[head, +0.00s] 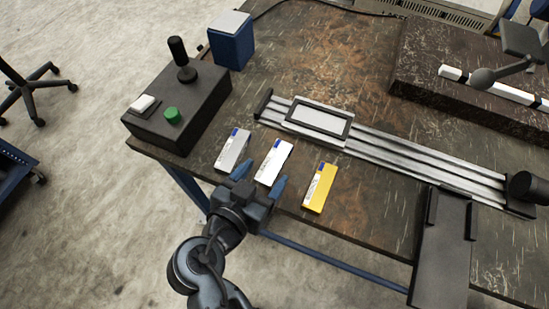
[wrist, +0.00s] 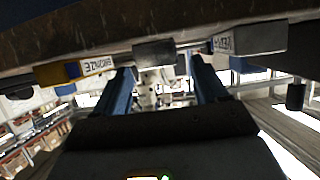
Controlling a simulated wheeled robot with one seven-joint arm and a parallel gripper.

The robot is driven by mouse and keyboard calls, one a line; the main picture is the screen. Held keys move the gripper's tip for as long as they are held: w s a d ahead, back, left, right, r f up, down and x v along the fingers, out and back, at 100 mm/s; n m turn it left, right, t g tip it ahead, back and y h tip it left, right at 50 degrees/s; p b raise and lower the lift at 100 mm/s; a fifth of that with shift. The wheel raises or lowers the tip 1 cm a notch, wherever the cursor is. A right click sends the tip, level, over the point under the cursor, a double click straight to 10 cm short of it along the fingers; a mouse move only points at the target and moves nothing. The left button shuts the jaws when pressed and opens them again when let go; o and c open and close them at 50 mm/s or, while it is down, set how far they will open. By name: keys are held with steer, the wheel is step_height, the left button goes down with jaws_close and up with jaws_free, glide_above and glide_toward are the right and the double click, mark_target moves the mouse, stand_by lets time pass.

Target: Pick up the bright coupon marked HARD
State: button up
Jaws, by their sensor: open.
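Three flat coupons lie in a row at the table's front edge: a grey one (head: 233,151), a bright white one (head: 274,160) in the middle and a yellow one (head: 320,188). I cannot read their marks in the head view. In the wrist view the yellow coupon (wrist: 58,73) reads BRONZE, and the right-hand coupon (wrist: 250,40) has a partly readable label. The middle coupon's end (wrist: 168,52) shows no readable label. My gripper (head: 260,176) is open, its blue fingers either side of the middle coupon's near end; I cannot tell whether they overlap it in height.
A black control box (head: 178,108) with a joystick and green button stands left, a blue box (head: 232,40) behind it. A metal rail (head: 400,150) crosses the table behind the coupons. A dark plate (head: 441,250) lies right. Bare tabletop separates the yellow coupon from that plate.

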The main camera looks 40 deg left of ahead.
mark_target(272, 165)
steer(key=shift+x, duration=1.5)
steer(key=c, duration=1.3)
steer(key=shift+r, duration=0.1)
